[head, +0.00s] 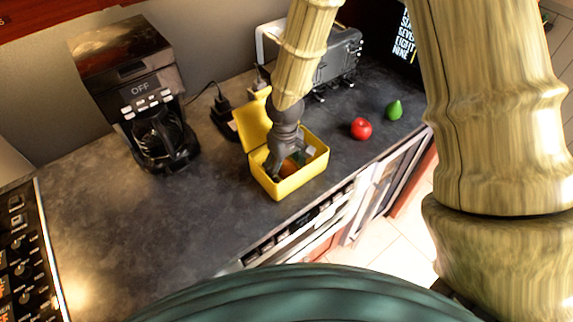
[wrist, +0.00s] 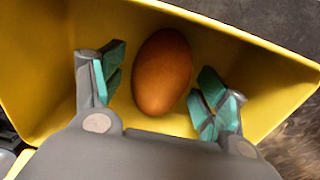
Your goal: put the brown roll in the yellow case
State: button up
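The yellow case (head: 288,187) stands open on the dark counter, its lid raised at the back left. The brown roll (wrist: 162,72) lies inside the case, against the yellow floor in the wrist view. In the head view the roll (head: 289,168) is partly hidden by my gripper. My gripper (wrist: 160,90) reaches down into the case with its fingers spread on either side of the roll. Gaps show between the roll and both teal fingertips, so the gripper is open and not holding it.
A red apple (head: 361,128) and a green pear (head: 394,109) sit to the right of the case. A coffee maker (head: 150,100) stands at the back left, and a toaster (head: 340,58) behind the case. The counter's left part is clear.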

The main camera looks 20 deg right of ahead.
aim_at(286, 164)
notch_tip(286, 164, up, 12)
jog(key=b, duration=0.2)
jog(key=shift+r, duration=0.15)
dwell(0.8)
